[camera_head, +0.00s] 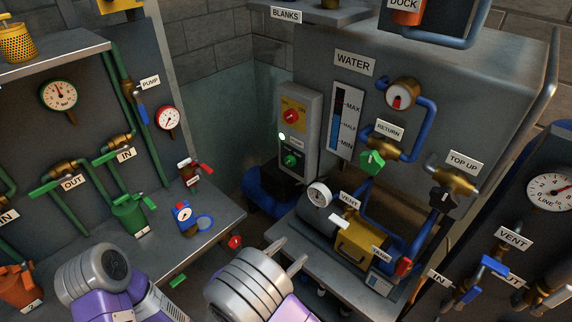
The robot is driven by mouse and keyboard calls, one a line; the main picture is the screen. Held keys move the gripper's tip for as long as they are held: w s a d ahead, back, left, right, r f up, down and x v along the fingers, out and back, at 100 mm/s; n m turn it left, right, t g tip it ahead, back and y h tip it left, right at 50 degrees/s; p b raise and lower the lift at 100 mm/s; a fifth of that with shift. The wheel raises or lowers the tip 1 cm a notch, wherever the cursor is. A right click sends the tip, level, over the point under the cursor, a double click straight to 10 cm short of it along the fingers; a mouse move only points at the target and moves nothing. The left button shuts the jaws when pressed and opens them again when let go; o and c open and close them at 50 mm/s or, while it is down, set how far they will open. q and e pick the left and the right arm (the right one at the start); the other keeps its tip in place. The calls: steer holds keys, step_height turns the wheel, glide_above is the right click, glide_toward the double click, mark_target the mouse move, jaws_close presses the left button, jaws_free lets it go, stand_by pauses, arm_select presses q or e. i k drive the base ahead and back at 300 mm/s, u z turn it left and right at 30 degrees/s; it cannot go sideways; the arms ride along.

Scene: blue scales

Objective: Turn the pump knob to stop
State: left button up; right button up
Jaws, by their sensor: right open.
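A grey control box (311,108) stands on the wall at the back centre. It carries a red knob (291,117) on a yellow plate and a green knob (291,159) below, with a lit green lamp (282,138) between them. The small label there is too small to read, and I cannot tell the knobs' settings. My right gripper (287,256) is open and empty, with its two fingers apart, below and in front of the box and touching neither knob. Part of my left arm shows at the lower left; its gripper fingers are not visible.
A water tank (455,75) with a level gauge (347,120) stands right of the box. A pump unit on a bench (290,238) is right of my right gripper, with a blue motor (265,195) behind. A left bench (215,232) holds gauges and valves.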

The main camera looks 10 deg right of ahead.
mark_target(290, 160)
steer(key=i, duration=1)
